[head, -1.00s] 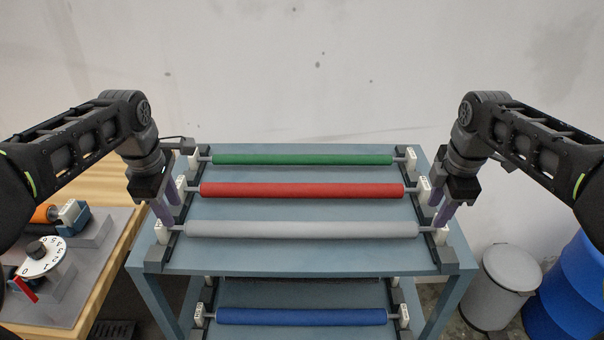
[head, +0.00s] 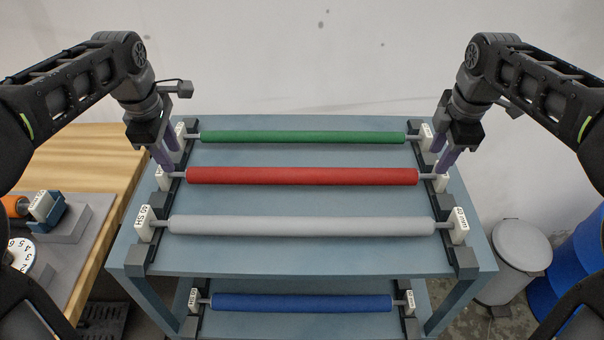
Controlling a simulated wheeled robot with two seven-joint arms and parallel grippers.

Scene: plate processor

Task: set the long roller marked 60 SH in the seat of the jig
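The grey long roller (head: 300,226) lies across the front of the blue rack's top shelf. Its left end block (head: 143,222) reads 60 SH upside down, and its right end block (head: 460,225) reads 40 mm. A red roller (head: 300,176) and a green roller (head: 300,137) lie behind it; a blue roller (head: 300,302) is on the lower shelf. My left gripper (head: 168,155) and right gripper (head: 444,158) are above the red roller's two ends, fingers apart, holding nothing that I can see. The red roller's end labels are partly hidden. I cannot identify the jig seat.
A grey bin (head: 518,258) and a blue barrel (head: 575,270) stand on the right.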

